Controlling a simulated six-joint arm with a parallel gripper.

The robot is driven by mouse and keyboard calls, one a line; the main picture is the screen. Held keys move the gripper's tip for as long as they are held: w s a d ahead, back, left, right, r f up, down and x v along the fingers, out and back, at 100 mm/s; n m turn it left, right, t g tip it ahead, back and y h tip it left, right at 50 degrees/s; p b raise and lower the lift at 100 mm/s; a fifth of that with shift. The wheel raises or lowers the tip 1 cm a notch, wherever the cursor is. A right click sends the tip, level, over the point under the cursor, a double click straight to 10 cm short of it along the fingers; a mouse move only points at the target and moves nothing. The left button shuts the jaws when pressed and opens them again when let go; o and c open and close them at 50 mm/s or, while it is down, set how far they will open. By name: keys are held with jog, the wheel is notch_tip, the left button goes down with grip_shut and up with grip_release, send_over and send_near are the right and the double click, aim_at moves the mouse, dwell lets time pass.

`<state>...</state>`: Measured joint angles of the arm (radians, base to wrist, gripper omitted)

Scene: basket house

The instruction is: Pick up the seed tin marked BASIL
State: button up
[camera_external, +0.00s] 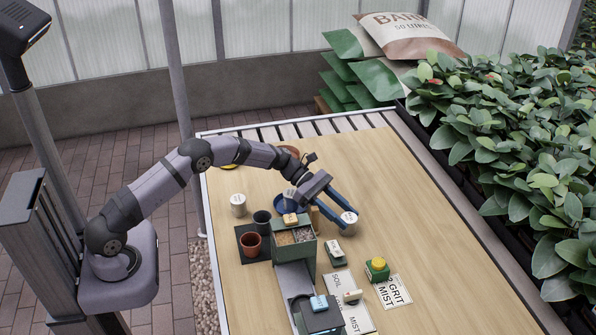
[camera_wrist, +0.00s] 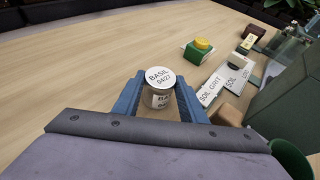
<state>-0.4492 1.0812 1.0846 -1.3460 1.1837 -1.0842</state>
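The seed tin marked BASIL (camera_wrist: 160,78) is a small tin with a white lid reading "BASIL 0427"; it also shows at the fingertips in the external view (camera_external: 349,217). My gripper (camera_wrist: 162,92) has its two blue fingers on either side of the tin, with narrow gaps seeming to show beside it. In the external view my gripper (camera_external: 343,219) reaches low over the table, right of the green box. The tin looks upright. Its base is partly hidden, and I cannot tell whether either finger touches it.
A green block with a yellow top (camera_external: 377,268), a small labelled block (camera_external: 335,250) and label cards (camera_external: 395,292) lie in front of my gripper. A two-part green box (camera_external: 296,252), a terracotta pot (camera_external: 251,244) and a white tin (camera_external: 238,204) stand left. The table's right side is clear.

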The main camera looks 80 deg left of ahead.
jog(key=c, duration=0.3)
notch_tip(320, 180, up, 10)
dwell(0.6)
jog(key=shift+a, duration=0.1)
